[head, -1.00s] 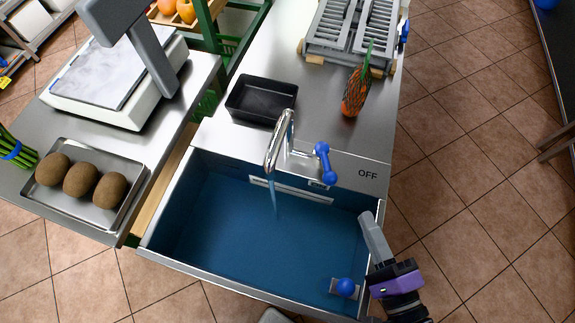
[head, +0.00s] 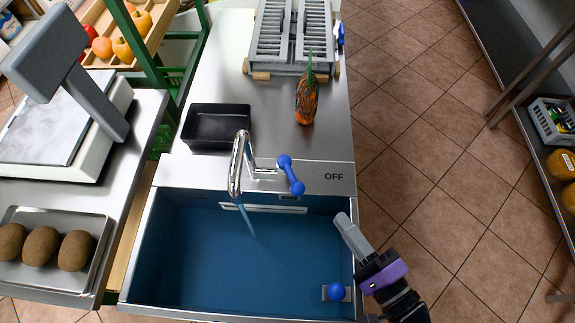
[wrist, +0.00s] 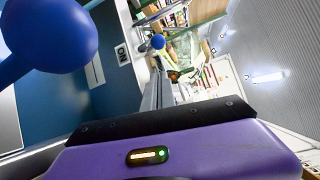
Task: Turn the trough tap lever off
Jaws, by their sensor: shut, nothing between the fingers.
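The tap (head: 238,165) is a curved chrome spout at the back of the blue trough (head: 185,265). A thin stream of water (head: 247,215) runs from it. Its lever (head: 291,175) is a blue bar with a ball at each end, right of the spout. An OFF label (head: 334,177) is to the lever's right. My gripper (head: 343,218) is shut and empty over the trough's right edge, in front of and right of the lever, apart from it. In the wrist view an ON label (wrist: 122,54) shows, and the gripper's fingers (wrist: 158,90) point away.
A blue ball knob (head: 336,291) sits in the trough's front right corner; a large blue ball (wrist: 50,35) fills the wrist view's upper left. Tiled floor (head: 420,150) at right is clear.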

